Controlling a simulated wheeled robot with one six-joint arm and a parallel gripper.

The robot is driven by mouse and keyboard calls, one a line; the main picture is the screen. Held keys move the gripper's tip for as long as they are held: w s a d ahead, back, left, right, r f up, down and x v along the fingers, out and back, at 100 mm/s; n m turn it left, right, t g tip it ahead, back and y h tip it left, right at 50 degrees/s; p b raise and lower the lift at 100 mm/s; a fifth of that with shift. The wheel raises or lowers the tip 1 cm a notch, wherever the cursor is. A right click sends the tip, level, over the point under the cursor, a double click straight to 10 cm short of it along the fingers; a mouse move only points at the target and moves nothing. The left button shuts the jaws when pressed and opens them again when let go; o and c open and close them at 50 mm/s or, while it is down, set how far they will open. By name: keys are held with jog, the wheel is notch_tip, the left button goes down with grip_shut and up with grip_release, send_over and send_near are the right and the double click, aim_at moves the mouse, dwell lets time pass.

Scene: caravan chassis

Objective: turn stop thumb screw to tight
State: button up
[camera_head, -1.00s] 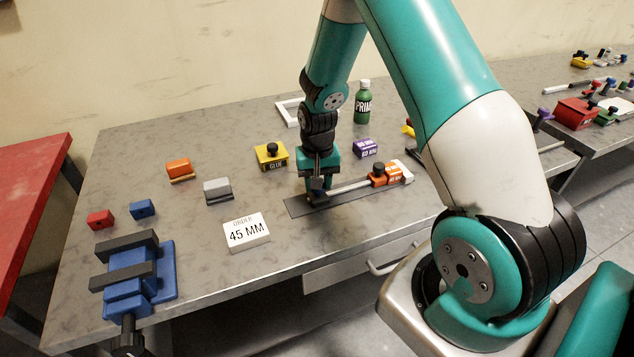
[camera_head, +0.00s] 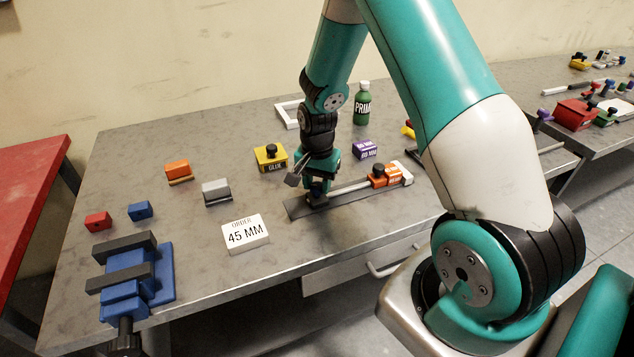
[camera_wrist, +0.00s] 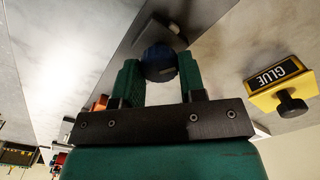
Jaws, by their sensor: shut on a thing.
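A dark blue round thumb screw (camera_wrist: 160,62) sits between the two green fingers of my gripper (camera_wrist: 158,75) in the wrist view. The jaws are shut on it. In the head view my gripper (camera_head: 316,188) points down over the left end of a measuring rail (camera_head: 348,188), and its fingers mostly hide the screw. The rail lies on a dark base strip (camera_head: 298,208). An orange block (camera_head: 386,180) with a black knob sits toward the rail's right end, apart from my gripper. The screw's tightness cannot be seen.
A yellow glue box (camera_head: 270,158), a purple box (camera_head: 364,149) and a green primer bottle (camera_head: 362,104) stand behind the rail. A white 45 MM card (camera_head: 246,233) stands left of it. A blue vise (camera_head: 135,280) is at the front left.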

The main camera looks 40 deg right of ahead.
aim_at(317, 184)
jog(key=shift+w+r, duration=0.1)
jog(key=o, duration=0.9)
notch_tip(317, 184, up, 17)
jog(key=shift+r+b, duration=0.2)
jog(key=shift+b, duration=0.8)
